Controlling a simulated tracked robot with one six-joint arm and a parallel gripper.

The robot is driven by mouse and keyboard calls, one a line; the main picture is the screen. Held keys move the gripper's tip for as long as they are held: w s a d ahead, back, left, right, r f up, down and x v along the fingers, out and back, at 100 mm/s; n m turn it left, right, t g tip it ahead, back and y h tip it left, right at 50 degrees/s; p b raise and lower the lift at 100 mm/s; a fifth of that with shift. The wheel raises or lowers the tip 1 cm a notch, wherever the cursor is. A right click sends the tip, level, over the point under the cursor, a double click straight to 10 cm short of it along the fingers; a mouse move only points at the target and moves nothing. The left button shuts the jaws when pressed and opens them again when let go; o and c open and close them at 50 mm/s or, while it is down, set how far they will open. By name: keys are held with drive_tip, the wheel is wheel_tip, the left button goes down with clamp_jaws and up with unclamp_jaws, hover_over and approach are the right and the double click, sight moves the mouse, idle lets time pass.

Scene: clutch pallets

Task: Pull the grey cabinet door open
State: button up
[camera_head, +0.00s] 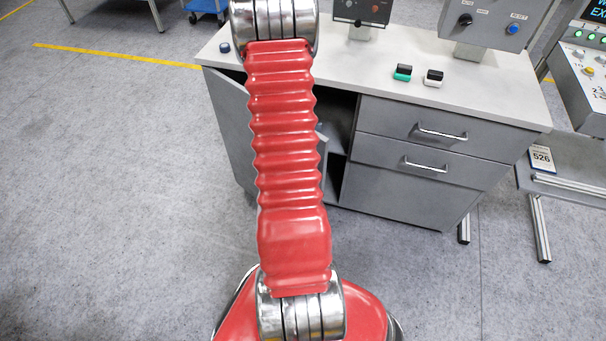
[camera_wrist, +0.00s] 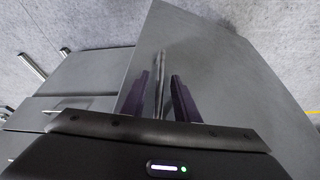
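The grey cabinet door (camera_head: 228,115) stands partly open, swung out from the left side of the cabinet in the head view; my red arm covers its middle. In the wrist view the door (camera_wrist: 225,75) is a plain grey panel in the middle and right. Its slim metal handle (camera_wrist: 160,80) runs between the two dark fingers of my gripper (camera_wrist: 160,92), with some gap showing on both sides. The fingers look open around the handle; contact cannot be made out. My gripper is hidden in the head view.
The dark cabinet interior (camera_head: 338,115) shows right of my arm. Two drawers (camera_head: 430,150) with bar handles are to its right. The worktop (camera_head: 370,85) holds small switches and control boxes. A metal-legged stand (camera_head: 565,185) is at the right. The floor (camera_head: 120,170) at the left is clear.

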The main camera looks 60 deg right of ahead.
drive_tip(key=shift+d+f, duration=0.2)
drive_tip(key=shift+f, duration=0.35)
clamp_jaws()
drive_tip(key=shift+d, duration=0.1)
idle(0.4)
